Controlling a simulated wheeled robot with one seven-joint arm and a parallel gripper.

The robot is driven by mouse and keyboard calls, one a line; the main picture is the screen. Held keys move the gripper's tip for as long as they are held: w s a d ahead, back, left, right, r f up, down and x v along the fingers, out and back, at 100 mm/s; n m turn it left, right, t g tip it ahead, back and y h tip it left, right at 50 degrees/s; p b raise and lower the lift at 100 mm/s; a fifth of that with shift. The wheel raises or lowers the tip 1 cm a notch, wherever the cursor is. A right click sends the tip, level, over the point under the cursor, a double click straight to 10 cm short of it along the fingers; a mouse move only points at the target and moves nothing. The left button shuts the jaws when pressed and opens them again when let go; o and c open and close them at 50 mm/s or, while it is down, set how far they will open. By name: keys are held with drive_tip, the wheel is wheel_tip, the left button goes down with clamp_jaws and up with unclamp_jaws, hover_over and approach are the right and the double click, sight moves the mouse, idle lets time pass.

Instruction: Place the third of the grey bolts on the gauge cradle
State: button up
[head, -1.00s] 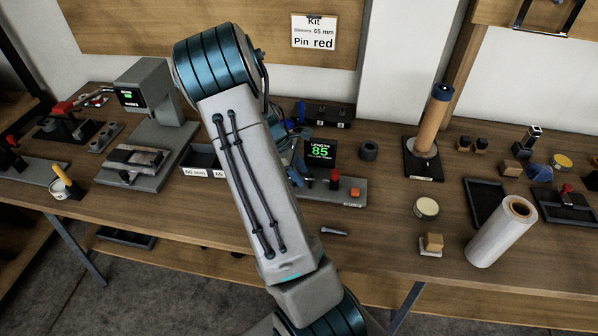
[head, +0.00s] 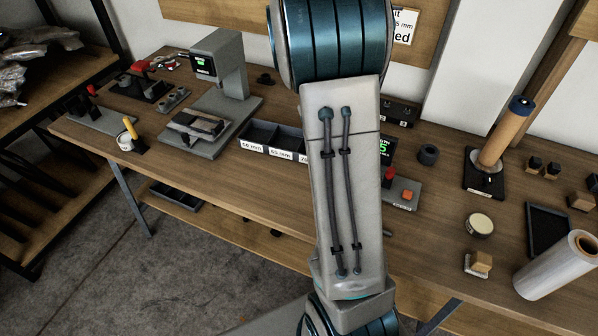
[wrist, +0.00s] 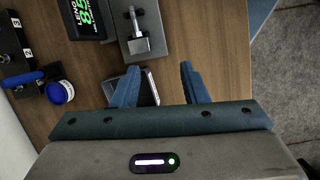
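The length gauge (head: 406,187) stands mid-bench, partly hidden by my arm. Its green display (wrist: 84,14) reads 85 in the wrist view. A grey T-shaped piece (wrist: 138,42) sits on the gauge's plate; I cannot tell if it is a bolt in the cradle.
A labelled bin tray (head: 262,146) stands left of my arm, its right end hidden; part of it (wrist: 150,88) appears between my fingers. A grey press-like machine (head: 222,95) is further left. A roll (head: 556,265) and a cream tin (head: 480,225) stand right. The bench front is mostly clear.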

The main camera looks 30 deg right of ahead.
drive_tip(key=s+a+r+m+t+y, duration=0.1)
drive_tip(key=s+a+r+m+t, duration=0.1)
drive_tip(key=s+a, duration=0.6)
drive_tip(key=s+a+r+m+t+y, duration=0.1)
drive_tip(key=s+a+r+m+t, duration=0.2)
drive_tip(key=s+a, duration=0.5)
drive_tip(key=shift+a+r+m+t+y, duration=0.35)
drive_tip(key=shift+a+m, duration=0.45)
drive_tip(key=shift+a, duration=0.35)
drive_tip(key=shift+c, duration=0.4)
